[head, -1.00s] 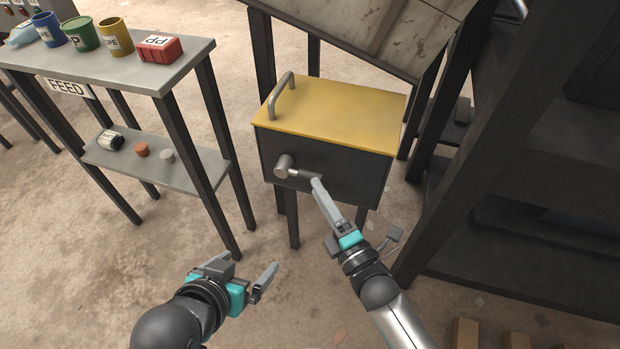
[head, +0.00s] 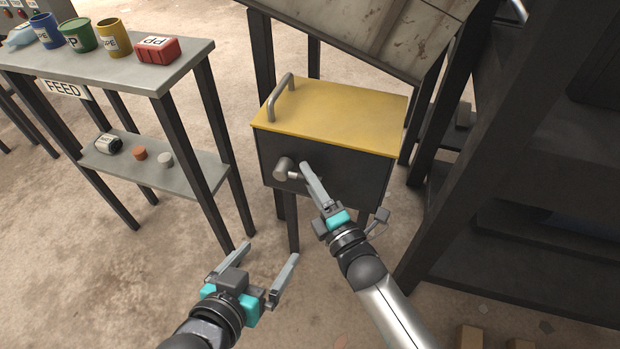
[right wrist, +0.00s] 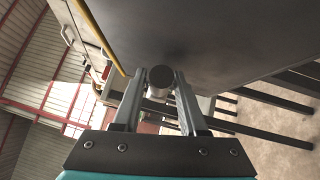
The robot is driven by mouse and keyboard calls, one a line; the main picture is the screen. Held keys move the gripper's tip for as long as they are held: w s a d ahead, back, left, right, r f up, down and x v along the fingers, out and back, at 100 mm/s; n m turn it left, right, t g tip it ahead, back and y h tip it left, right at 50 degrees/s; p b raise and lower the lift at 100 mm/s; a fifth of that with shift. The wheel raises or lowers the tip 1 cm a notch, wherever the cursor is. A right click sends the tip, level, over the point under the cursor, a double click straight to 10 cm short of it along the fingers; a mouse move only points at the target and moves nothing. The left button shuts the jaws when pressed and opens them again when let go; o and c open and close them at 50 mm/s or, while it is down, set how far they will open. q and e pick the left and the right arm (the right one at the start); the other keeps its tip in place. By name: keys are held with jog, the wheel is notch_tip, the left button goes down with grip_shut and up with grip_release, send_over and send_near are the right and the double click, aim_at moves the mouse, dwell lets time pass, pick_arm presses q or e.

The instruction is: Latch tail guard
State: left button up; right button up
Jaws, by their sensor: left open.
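The tail guard is a dark box with a yellow lid (head: 340,117) and a grey bar handle on top. On its front face is a latch with a round grey boss (head: 284,169) and a short lever pointing right. My right gripper (head: 305,170) is at the lever. In the right wrist view its fingers lie on both sides of the latch lever's dark end (right wrist: 160,77); whether they press on it cannot be told. My left gripper (head: 270,255) is open and empty, low in front of the box and apart from it.
A grey table marked FEED (head: 110,62) stands at left, with cups and a red block on top and small items on its lower shelf. A slanted panel (head: 380,30) is above the box. Dark framework (head: 500,200) stands at right. Floor before the box is open.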

grip_shut()
dwell(1.3)
